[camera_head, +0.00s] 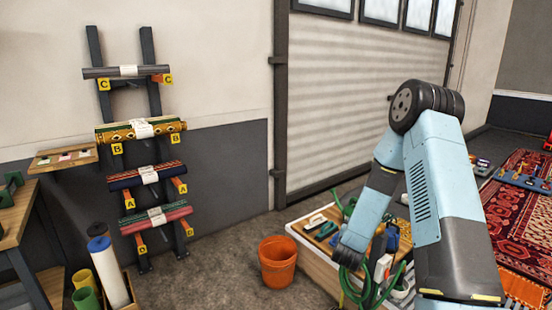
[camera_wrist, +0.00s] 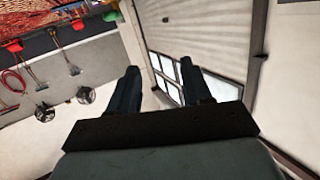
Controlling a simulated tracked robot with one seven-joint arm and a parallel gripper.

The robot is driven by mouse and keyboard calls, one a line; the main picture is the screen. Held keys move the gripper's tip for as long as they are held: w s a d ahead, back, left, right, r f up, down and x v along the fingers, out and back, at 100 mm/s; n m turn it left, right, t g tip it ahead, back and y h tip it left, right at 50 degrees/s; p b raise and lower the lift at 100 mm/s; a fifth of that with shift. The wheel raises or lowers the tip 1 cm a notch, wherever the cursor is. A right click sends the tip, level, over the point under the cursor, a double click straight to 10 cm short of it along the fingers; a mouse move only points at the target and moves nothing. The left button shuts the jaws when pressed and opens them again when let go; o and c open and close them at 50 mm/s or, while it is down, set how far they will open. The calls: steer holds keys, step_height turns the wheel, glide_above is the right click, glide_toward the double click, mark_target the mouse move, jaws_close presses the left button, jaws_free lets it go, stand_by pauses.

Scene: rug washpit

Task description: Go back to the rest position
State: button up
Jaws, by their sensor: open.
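My gripper (camera_wrist: 160,88) shows in the wrist view with its two dark fingers spread apart. Nothing is between them; the roller door (camera_wrist: 215,30) and its window panes (camera_wrist: 165,66) show beyond. In the head view my blue and black arm rises at the right, bends at a dark round joint, and its far link slopes down to the left in front of a low worktop (camera_head: 312,258). I cannot clearly make out the fingers in the head view.
An orange bucket (camera_head: 277,262) stands on the floor left of the worktop. A rack (camera_head: 149,62) of rolled rugs leans at the wall. A patterned red rug (camera_head: 518,215) lies at the right. Green hose (camera_head: 345,285) hangs near my arm. Floor (camera_head: 222,275) is clear between rack and bucket.

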steer(key=a+r+n+g+y, duration=0.15)
steer(key=a+r+y, duration=0.25)
steer(key=r, duration=0.7)
steer(key=s+a+r+n+g+y, duration=0.2)
steer(key=s+a+r+n+y, duration=0.15)
steer(key=s+r, duration=0.6)
steer(key=s+r+g, duration=0.2)
steer(key=s+r, duration=0.3)
steer(key=s, duration=1)
steer(key=s+r+n+g, duration=0.1)
steer(key=s+r+g, duration=0.2)
steer(key=s, duration=1.2)
step_height(320, 180, up, 3)
steer(key=shift+d+f+g, duration=0.15)
steer(key=shift+d+g, duration=0.1)
steer(key=shift+g, duration=0.1)
steer(key=shift+c, duration=0.6)
